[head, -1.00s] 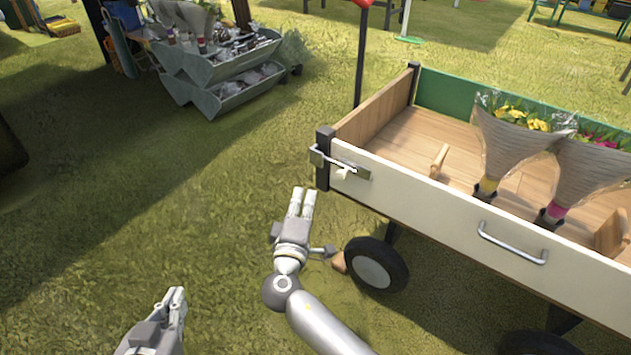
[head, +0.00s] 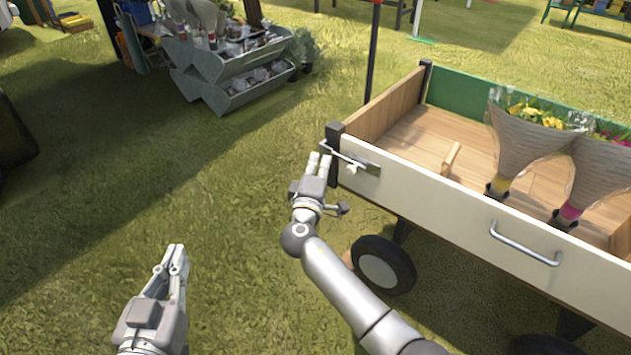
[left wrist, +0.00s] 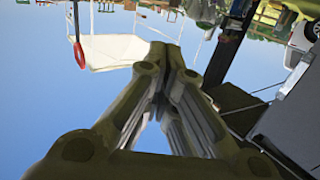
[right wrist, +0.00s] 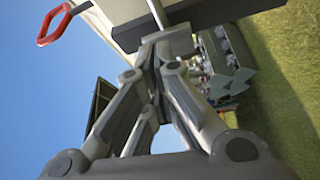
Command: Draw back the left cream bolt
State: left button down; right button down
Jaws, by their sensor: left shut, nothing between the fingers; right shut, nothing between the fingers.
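The left bolt (head: 346,157) is a metal rod with a small cream knob (head: 350,169) at the left end of the cart's cream front panel (head: 430,200). Its rod reaches left to the dark corner post (head: 333,133). My right gripper (head: 320,160) is shut and empty, with its fingertips just left of the knob, near the post; contact cannot be told. Its shut fingers also show in the right wrist view (right wrist: 160,48), where I cannot make out the bolt clearly. My left gripper (head: 175,258) is shut and empty, low over the grass, well away from the cart.
The wooden cart holds wrapped flower bouquets (head: 530,145) and has a metal handle (head: 525,243) on its front. A black wheel (head: 383,265) stands below the panel, beside my right arm. A grey tiered planter stand (head: 235,70) is at the back left. Open grass lies between.

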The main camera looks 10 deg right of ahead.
aim_at(348, 169)
pick_arm(q)
jog(key=shift+s+a+f+g, duration=0.15)
jog(key=shift+f+g, duration=0.25)
jog(key=shift+f, duration=0.2)
pick_arm(e)
jog(key=shift+s+d+f, duration=0.15)
jog(key=shift+s+d, duration=0.5)
jog(key=shift+d, duration=0.1)
jog(key=shift+s+d+f, duration=0.15)
jog(key=shift+s+d, duration=0.5)
jog(key=shift+d, duration=0.05)
pick_arm(q)
jog(key=shift+p, duration=0.3)
pick_arm(e)
jog(key=shift+s, duration=0.1)
